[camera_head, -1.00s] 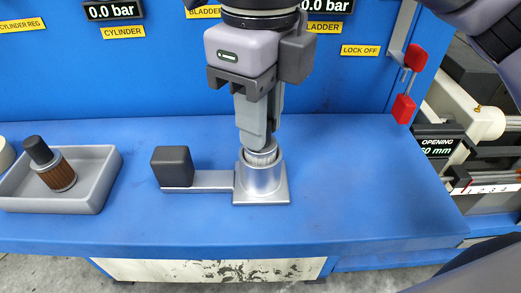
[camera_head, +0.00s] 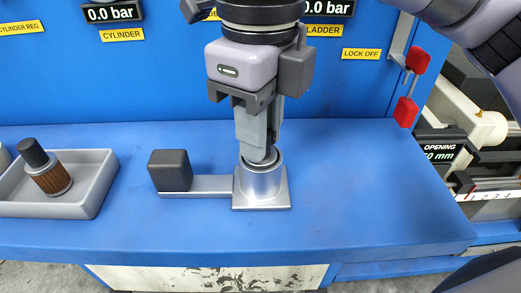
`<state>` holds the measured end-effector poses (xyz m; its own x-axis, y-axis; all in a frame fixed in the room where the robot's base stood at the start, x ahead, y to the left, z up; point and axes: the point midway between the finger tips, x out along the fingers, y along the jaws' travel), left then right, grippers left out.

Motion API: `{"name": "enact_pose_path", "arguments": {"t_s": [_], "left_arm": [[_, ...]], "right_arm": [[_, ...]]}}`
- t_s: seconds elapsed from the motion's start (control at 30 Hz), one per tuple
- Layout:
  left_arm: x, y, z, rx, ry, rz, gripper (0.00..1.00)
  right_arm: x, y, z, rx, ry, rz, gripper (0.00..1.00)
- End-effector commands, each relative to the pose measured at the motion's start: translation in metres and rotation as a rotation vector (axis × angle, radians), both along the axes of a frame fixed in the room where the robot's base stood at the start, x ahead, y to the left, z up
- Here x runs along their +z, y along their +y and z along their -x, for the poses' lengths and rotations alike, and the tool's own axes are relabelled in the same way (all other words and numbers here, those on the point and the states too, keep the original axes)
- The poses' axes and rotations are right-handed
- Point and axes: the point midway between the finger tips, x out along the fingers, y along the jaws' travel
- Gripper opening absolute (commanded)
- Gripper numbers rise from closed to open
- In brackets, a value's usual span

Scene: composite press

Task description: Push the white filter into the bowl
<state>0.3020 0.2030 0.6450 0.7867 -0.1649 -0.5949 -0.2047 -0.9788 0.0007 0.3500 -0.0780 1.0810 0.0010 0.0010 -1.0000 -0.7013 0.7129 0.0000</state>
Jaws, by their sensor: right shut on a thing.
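The bowl (camera_head: 261,184) is a silver metal cup on a square base plate, standing upright on the blue bench. My right gripper (camera_head: 258,158) points straight down from above, with its fingertips at and slightly inside the bowl's mouth. The fingers are closed together on the white filter, which is down inside the bowl and almost wholly hidden by the fingertips and the rim. My left gripper is not in view.
A metal arm joins the bowl's base to a dark grey block (camera_head: 170,170) on its left. A grey tray (camera_head: 88,200) holding a brown filter with a black cap (camera_head: 46,170) stands at the left. The blue bench (camera_head: 360,190) is clear to the right.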

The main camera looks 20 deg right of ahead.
Motion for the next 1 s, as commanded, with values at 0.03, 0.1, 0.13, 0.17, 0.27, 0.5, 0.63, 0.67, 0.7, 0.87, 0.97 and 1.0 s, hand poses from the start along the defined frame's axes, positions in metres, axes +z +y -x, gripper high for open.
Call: {"name": "enact_pose_path", "arguments": {"t_s": [0.03, 0.1, 0.13, 0.17, 0.27, 0.5, 0.63, 0.67, 0.7, 0.87, 0.97, 1.0], "left_arm": [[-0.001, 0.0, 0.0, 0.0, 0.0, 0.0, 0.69], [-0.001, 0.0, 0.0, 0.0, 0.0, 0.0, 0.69], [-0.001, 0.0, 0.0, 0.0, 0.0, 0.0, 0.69], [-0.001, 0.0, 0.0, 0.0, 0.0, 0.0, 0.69], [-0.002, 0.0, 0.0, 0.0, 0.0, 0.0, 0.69], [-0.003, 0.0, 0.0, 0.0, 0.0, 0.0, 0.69], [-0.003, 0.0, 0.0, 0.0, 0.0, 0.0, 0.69], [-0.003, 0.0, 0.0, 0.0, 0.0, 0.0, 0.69], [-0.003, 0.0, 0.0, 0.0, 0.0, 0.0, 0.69], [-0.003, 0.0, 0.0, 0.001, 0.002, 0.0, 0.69], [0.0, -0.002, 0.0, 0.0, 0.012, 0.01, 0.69], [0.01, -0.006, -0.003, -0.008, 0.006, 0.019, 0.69]], "right_arm": [[-0.001, 0.0, 0.0, 0.0, 0.001, 0.001, 0.0], [-0.001, 0.0, 0.0, 0.0, 0.001, 0.001, 0.0], [-0.001, 0.0, 0.0, 0.0, 0.001, 0.001, 0.0], [-0.001, 0.0, 0.0, 0.0, 0.001, 0.001, 0.0], [-0.002, 0.0, 0.0, 0.0, 0.001, 0.001, 0.0], [-0.002, 0.0, 0.0, 0.0, 0.001, 0.001, 0.43], [-0.002, 0.0, 0.0, 0.0, 0.001, 0.001, 0.53], [-0.002, 0.0, 0.0, 0.0, 0.001, 0.001, 0.53], [-0.002, 0.0, 0.0, 0.0, 0.001, 0.001, 0.53], [-0.002, 0.0, 0.0, 0.0, 0.001, 0.001, 0.53], [-0.002, 0.0, 0.0, 0.0, 0.001, 0.001, 0.53], [0.001, 0.0, 0.0, 0.0, -0.001, -0.001, 0.53]]}}
